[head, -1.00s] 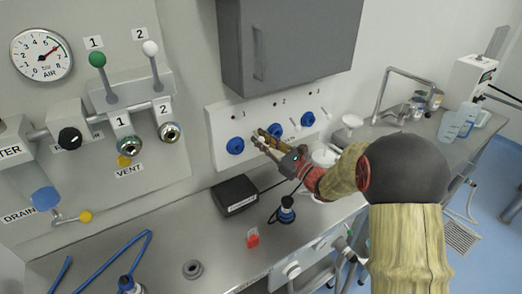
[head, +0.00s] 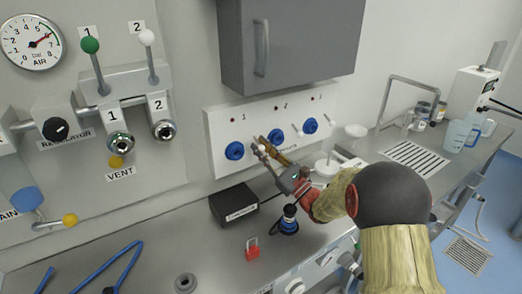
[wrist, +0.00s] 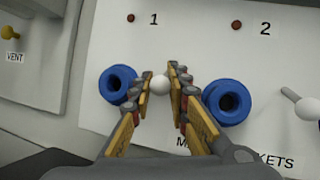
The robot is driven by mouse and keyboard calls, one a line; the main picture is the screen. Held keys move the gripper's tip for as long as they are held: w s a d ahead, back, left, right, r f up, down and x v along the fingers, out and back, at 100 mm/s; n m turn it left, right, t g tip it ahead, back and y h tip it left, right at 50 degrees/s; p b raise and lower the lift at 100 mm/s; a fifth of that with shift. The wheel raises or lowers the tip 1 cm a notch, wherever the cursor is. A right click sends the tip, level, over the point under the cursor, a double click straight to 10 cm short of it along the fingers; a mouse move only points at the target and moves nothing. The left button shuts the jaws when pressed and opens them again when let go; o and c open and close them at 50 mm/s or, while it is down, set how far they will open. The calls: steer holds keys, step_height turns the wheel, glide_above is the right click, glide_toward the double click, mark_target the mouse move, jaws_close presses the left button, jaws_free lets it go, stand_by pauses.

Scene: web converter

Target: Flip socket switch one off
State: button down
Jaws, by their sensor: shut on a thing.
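The white socket panel (head: 219,126) is on the wall, with blue sockets below the numbers 1, 2 and 3. The switch beside socket one (head: 235,151) ends in a white ball knob (wrist: 160,85), which shows between my fingertips in the wrist view. My gripper (wrist: 160,82) is shut on this knob, between blue socket one (wrist: 117,84) and blue socket two (wrist: 227,102). In the head view my gripper (head: 266,146) reaches the panel from the lower right and hides most of the switch. The lever behind the knob is hidden.
A grey cabinet (head: 290,45) hangs above the panel. A black box (head: 234,203) and a blue-based object (head: 288,220) stand on the bench below my arm. A red padlock-like item (head: 252,248) lies in front. Another white-knobbed switch (wrist: 305,107) is right of socket two.

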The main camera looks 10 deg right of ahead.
steer(key=shift+r, duration=0.2)
steer(key=c, duration=2)
jaws_free()
steer(key=shift+o, duration=0.2)
steer(key=shift+f, duration=0.1)
steer(key=shift+s+d+f, duration=0.1)
steer(key=shift+s+d, duration=0.05)
steer(key=shift+d, duration=0.05)
steer(key=s+d, duration=0.7)
steer(key=s, duration=0.3)
steer(key=shift+s+f, duration=0.15)
steer(key=shift+s, duration=0.1)
